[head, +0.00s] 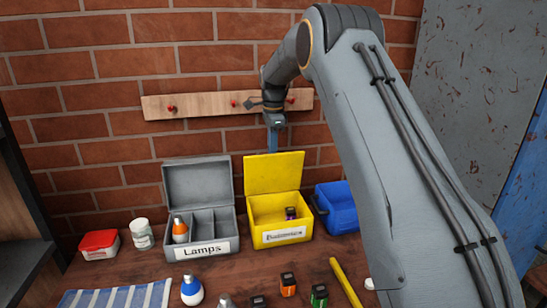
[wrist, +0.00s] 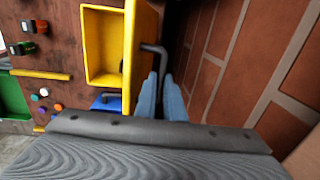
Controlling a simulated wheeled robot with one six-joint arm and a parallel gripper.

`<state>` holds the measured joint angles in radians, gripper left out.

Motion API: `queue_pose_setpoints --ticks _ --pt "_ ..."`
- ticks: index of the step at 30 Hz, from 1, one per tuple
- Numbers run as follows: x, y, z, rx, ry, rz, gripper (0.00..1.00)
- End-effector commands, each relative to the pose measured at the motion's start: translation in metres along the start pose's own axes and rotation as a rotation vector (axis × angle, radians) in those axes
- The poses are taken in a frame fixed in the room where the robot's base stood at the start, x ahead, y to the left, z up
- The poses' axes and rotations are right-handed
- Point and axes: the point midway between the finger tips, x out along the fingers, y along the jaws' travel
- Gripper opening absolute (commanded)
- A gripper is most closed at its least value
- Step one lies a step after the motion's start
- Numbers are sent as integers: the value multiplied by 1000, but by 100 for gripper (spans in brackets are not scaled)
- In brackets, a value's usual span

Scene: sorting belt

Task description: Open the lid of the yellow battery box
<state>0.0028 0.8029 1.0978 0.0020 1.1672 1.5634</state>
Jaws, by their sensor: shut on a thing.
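The yellow battery box (head: 281,237), labelled "Batteries", stands on the bench with its lid (head: 274,172) raised and leaning slightly back. A small dark battery with a purple band (head: 291,213) is inside it. In the wrist view the open box (wrist: 87,45) shows left of the lid (wrist: 142,40), seen nearly edge-on. A dark bent handle (wrist: 154,48) sticks out from the lid's outer face. My gripper (wrist: 161,88) has its blue fingers shut on this handle. In the head view my gripper (head: 273,143) is at the lid's top edge, its fingertips hidden behind the lid.
A grey "Lamps" box (head: 207,250) stands open on the left, an orange bulb (head: 180,230) inside. A blue bin (head: 340,206) is close on the right. The brick wall (head: 110,95) and peg rail (head: 190,106) are behind. Loose bulbs and batteries lie in front.

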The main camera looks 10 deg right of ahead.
Motion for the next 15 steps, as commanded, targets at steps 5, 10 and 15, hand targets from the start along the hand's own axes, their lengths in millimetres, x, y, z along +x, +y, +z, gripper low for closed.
queue_pose_setpoints --ticks 5,10,15 --pt "10 -8 -4 4 5 13 0" --pt "11 -12 -4 3 5 15 0" --pt "11 -14 -4 4 5 16 0"
